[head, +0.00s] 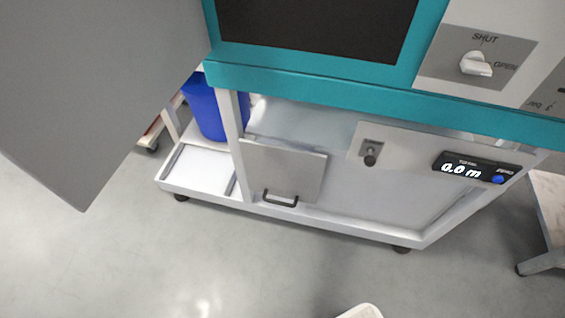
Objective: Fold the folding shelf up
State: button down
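A light grey flat panel (292,172) with a black bar handle (281,198) at its lower edge is on the front of the white machine frame, below the teal edge. It looks like the folding shelf and appears to hang down against the front. No fingers of my gripper show in the head view, so its position relative to the panel cannot be told.
A large grey panel (85,80) fills the upper left. A display (470,169) reads 0.0 m. A SHUT/OPEN knob (475,65) is above. The floor (180,255) in front is mostly clear.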

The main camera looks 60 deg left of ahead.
aim_at(295, 175)
jog(key=i+j+u, duration=0.1)
jog(key=j+u, duration=0.3)
jog(key=i+j+u, duration=0.1)
jog(key=u, duration=1.7)
jog(key=k+l+z, duration=0.1)
jog(key=l, duration=0.2)
jog(key=k+l+z, duration=0.25)
jog(key=l, duration=0.3)
